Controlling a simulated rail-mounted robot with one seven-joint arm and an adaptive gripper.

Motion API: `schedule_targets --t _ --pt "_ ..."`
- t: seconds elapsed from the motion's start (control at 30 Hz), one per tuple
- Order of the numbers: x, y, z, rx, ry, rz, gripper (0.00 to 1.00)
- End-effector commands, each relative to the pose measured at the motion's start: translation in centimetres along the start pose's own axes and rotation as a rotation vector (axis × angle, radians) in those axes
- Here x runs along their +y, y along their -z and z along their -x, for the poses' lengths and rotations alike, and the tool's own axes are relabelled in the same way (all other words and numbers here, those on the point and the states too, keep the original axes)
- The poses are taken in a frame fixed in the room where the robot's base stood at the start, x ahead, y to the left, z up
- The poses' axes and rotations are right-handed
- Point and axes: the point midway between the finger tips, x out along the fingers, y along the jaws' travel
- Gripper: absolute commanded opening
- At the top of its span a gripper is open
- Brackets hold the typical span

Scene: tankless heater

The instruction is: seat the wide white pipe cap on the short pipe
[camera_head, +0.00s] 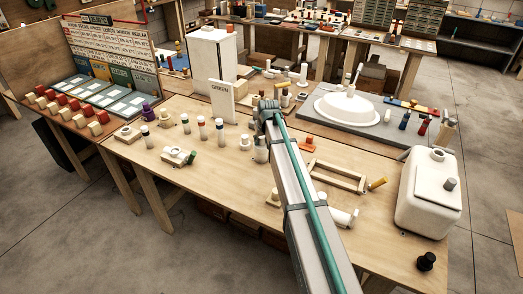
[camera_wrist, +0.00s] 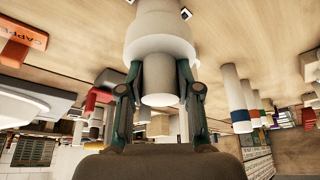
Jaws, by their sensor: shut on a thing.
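In the wrist view, my gripper (camera_wrist: 160,78) is shut on the narrower pale stem of the wide white pipe cap (camera_wrist: 160,42). The cap's broad white part lies just beyond the fingertips, toward the wooden table. A narrower white piece (camera_wrist: 158,6), perhaps the short pipe, shows beyond the cap at the top edge. I cannot tell whether the cap touches it or how far it is seated. In the head view, my arm hides most of my gripper, and a pale cylinder (camera_head: 260,150) shows just below its end.
Several capped white pipes (camera_head: 220,131) stand left of my arm. A pipe fitting (camera_head: 180,156) lies nearer the front. A wooden frame (camera_head: 337,177) and a white tank (camera_head: 430,192) are on the right.

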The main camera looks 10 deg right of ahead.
Motion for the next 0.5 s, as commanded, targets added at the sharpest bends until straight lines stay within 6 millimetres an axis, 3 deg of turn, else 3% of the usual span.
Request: schedule_targets --t 0.3,0.33,0.5 --pt "0.0 -0.09 -0.18 -0.001 0.0 0.0 0.0" --pt "0.0 -0.09 -0.19 -0.001 0.0 0.0 0.38" --pt "0.0 -0.1 -0.2 -0.001 0.0 0.0 0.62"
